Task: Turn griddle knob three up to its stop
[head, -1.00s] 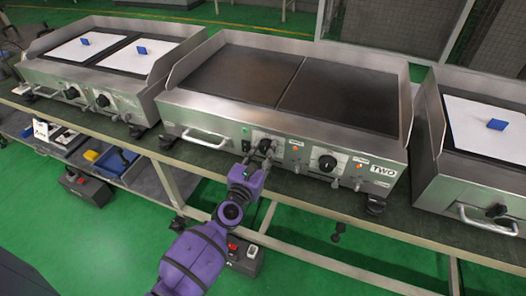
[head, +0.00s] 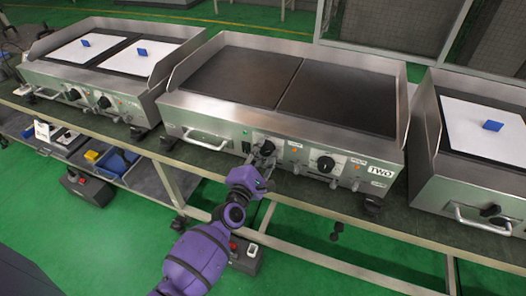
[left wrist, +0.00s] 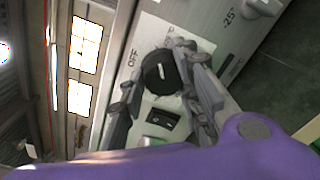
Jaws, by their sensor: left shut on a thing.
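The middle griddle (head: 290,85), marked TWO, has two black knobs on its front panel. The left one, griddle knob three (left wrist: 160,73), is round and black, with a white plate and the word OFF beside it in the left wrist view. My left gripper (head: 264,152) is at this knob, its arm coming up from below. In the left wrist view its grey fingers lie on both sides of the knob, shut on it. In the head view the gripper partly hides the knob. My right gripper is in no view.
The other black knob (head: 326,164) is to the right on the same panel, with small toggles between. A handle (head: 205,139) is to the left. Griddles with white sheets and blue blocks stand on both sides. A dark bench edge (head: 310,190) runs below the panel.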

